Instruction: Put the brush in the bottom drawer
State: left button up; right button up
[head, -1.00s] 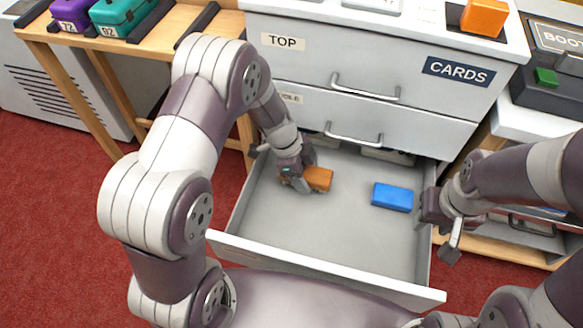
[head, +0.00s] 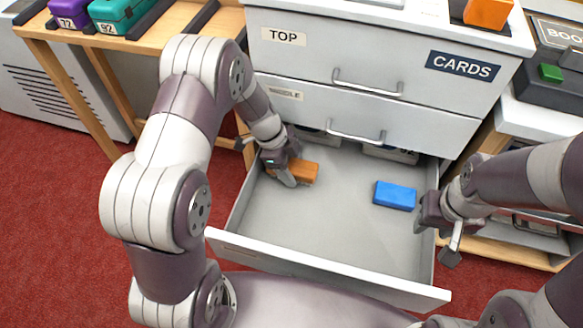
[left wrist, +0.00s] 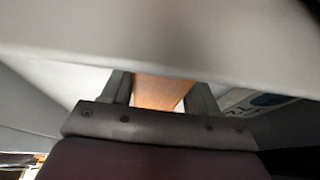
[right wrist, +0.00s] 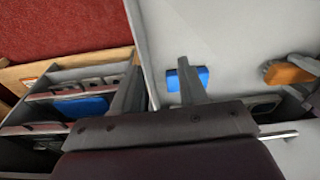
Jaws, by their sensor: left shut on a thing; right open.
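A wood-coloured strip of the brush (left wrist: 158,92) shows between the fingers in the left wrist view. Whether the brush touches the drawer floor I cannot tell; its bristles are not visible. My right gripper (head: 437,240) is open and empty by the drawer's right wall.
A blue block (head: 395,195) lies in the drawer's right half. The closed drawers (head: 370,100) stand above and behind. An orange block (head: 487,12) sits on the cabinet top. A wooden table (head: 150,40) stands at left. The drawer's front middle is clear.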

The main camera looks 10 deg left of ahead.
pick_arm(q)
jog(key=shift+s+f, duration=0.4)
jog(key=shift+f, duration=0.15)
jog(key=o, duration=1.1)
jog(key=shift+s+f, duration=0.1)
jog(key=shift+f, duration=0.05)
jog(key=shift+r, duration=0.2)
jog(key=shift+r+p, duration=0.7)
jog(key=shift+p, duration=0.2)
jog(key=p+v, duration=0.1)
jog(key=v, duration=0.3)
jog(key=p+v, duration=0.1)
jog(key=v, duration=0.3)
jog(key=w+p+v, duration=0.1)
jog(key=v, duration=0.3)
